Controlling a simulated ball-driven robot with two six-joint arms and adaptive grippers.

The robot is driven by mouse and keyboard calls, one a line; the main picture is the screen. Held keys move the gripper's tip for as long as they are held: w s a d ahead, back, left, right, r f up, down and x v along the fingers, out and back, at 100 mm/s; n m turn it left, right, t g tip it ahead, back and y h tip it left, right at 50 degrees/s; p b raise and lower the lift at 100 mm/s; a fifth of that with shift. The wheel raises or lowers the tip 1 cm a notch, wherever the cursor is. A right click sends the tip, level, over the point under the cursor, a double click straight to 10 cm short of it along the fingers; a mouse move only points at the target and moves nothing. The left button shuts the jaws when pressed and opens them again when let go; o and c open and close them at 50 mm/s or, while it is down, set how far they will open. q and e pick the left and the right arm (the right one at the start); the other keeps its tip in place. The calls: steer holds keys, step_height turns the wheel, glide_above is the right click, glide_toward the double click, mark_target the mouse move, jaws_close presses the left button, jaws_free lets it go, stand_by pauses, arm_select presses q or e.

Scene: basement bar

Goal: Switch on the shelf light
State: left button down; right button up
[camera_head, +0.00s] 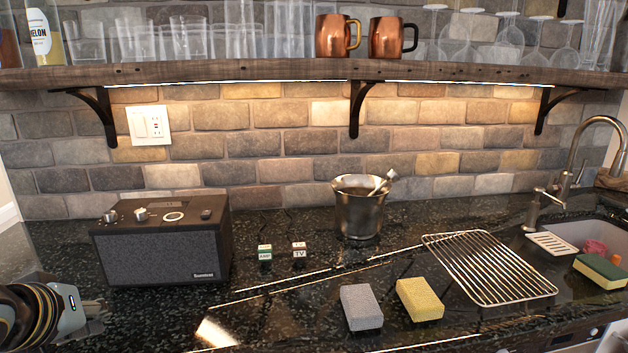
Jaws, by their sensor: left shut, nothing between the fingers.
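The shelf light (265,81) is a thin strip under the front of the wooden shelf. It glows, and the bricks below it are lit warm. A white wall plate (149,125) on the brick wall, left of centre, has a rocker on its left half and a socket-like part with a small red mark on its right. My left gripper (72,310) shows partly at the lower left edge, shut and empty, well below the wall plate and apart from it. Its outline is hard to separate from the dark stacked shapes beside it. My right gripper is out of view.
A black radio (165,245) stands below the wall plate. Two small blocks (282,252), a metal bucket (360,208), grey (361,307) and yellow (419,299) sponges and a wire rack (488,266) are on the dark counter (290,320). Glasses and copper mugs (335,38) stand on the shelf (230,70).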

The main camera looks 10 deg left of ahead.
arm_select(q)
steer(key=s+d+f+m+g+h, duration=0.1)
steer(key=s+d+f+m+g, duration=0.15)
steer(key=s+d+m, duration=0.45)
steer(key=s+d+f+m+g+h, duration=0.1)
steer(key=s+d+m+g, duration=0.15)
steer(key=s, duration=0.75)
step_height(320, 180, down, 35)
steer(key=s+a+g+b, duration=0.1)
steer(key=s+a+b, duration=0.2)
steer(key=b, duration=0.4)
steer(key=s+f+g+b, duration=0.1)
steer(key=s+f+b, duration=0.4)
steer(key=s+f, duration=1.2)
step_height(320, 180, down, 3)
steer(key=shift+s+a+r+n+g, duration=0.15)
steer(key=shift+s+a+n+g, duration=0.15)
steer(key=shift+n, duration=0.15)
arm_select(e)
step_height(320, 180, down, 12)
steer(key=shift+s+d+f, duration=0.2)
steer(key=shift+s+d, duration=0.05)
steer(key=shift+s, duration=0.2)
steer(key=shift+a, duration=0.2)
